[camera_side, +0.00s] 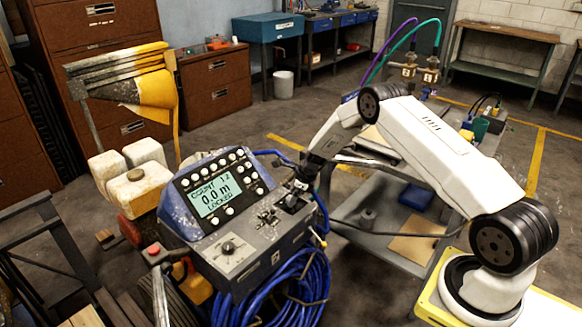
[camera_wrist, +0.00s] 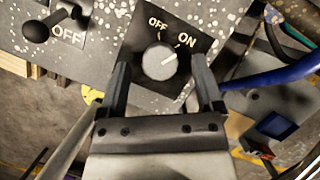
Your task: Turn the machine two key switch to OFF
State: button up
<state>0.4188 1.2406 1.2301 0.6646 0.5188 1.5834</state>
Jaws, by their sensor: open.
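In the wrist view a round grey key switch knob (camera_wrist: 159,62) sits on a black plate marked OFF and ON. Its pale pointer mark is turned to the upper right, toward ON. My gripper (camera_wrist: 160,72) is open, with one finger on each side of the knob in the picture. I see no clear contact with the knob, and the depth between them is hard to judge. In the side view my gripper (camera_side: 297,190) is at the right end of the striper's grey control panel (camera_side: 248,232). The switch is mostly hidden there by the gripper.
A black lever knob (camera_wrist: 36,31) stands left of the plate, by another OFF label. A blue hose (camera_wrist: 283,72) runs at the right. A rotary knob (camera_side: 228,247) and coiled blue hose (camera_side: 290,288) are nearby.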

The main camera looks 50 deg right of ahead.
jog(key=shift+w+a+f, duration=0.1)
jog(key=shift+f, duration=0.25)
grip_shut()
jog(key=shift+n, duration=0.3)
jog(key=n+y, duration=0.1)
jog(key=n, duration=0.2)
jog(key=n+g, duration=0.1)
jog(key=n, duration=0.1)
jog(key=shift+w+d+n+g+y, duration=0.1)
jog(key=shift+d+n+g+y, duration=0.1)
jog(key=shift+n+g+y, duration=0.15)
jog(key=n+g, duration=0.1)
jog(key=n, duration=0.1)
jog(key=n+g, duration=0.1)
jog(key=n, duration=0.2)
jog(key=shift+w+n+y, duration=0.1)
jog(key=shift+n+y, duration=0.15)
jog(key=shift+n, duration=0.1)
dwell(0.3)
